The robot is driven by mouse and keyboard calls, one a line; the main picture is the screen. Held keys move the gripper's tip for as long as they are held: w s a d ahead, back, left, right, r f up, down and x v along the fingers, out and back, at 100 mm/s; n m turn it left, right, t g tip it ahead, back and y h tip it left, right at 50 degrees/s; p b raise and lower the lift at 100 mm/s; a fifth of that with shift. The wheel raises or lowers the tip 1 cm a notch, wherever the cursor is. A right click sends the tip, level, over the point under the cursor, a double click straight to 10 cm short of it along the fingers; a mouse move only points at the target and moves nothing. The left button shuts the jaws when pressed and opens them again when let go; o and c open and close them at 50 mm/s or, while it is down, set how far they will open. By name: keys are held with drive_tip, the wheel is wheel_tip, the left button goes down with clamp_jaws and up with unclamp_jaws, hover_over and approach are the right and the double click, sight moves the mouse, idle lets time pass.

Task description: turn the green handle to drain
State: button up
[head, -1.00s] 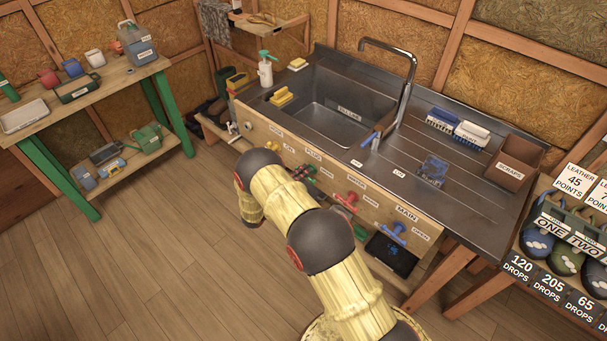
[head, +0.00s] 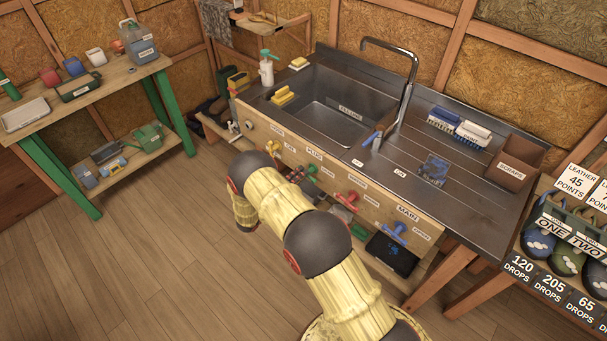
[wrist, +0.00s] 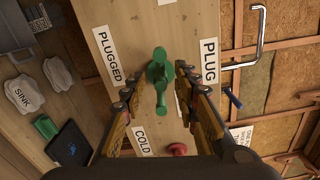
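The green handle (wrist: 159,72) sticks out from the wooden front panel (wrist: 137,18) in the wrist view, between a "PLUGGED" label and a "PLUG" label. Its lever points down in that view. My gripper (wrist: 157,88) is open, with one finger on each side of the handle. The gap between fingers and handle is small on the right, and I cannot tell whether they touch. In the head view the green handle (head: 312,169) shows under the sink, partly behind my arm, which hides most of the gripper.
A red handle (head: 346,201) and a blue handle (head: 394,232) sit further right on the same panel, a yellow one (head: 272,147) to the left. The metal sink (head: 330,121) is above. A dark tablet (head: 391,254) lies on the low shelf. The floor left is clear.

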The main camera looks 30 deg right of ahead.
drive_tip(key=v, duration=0.9)
drive_tip(key=shift+a, duration=0.15)
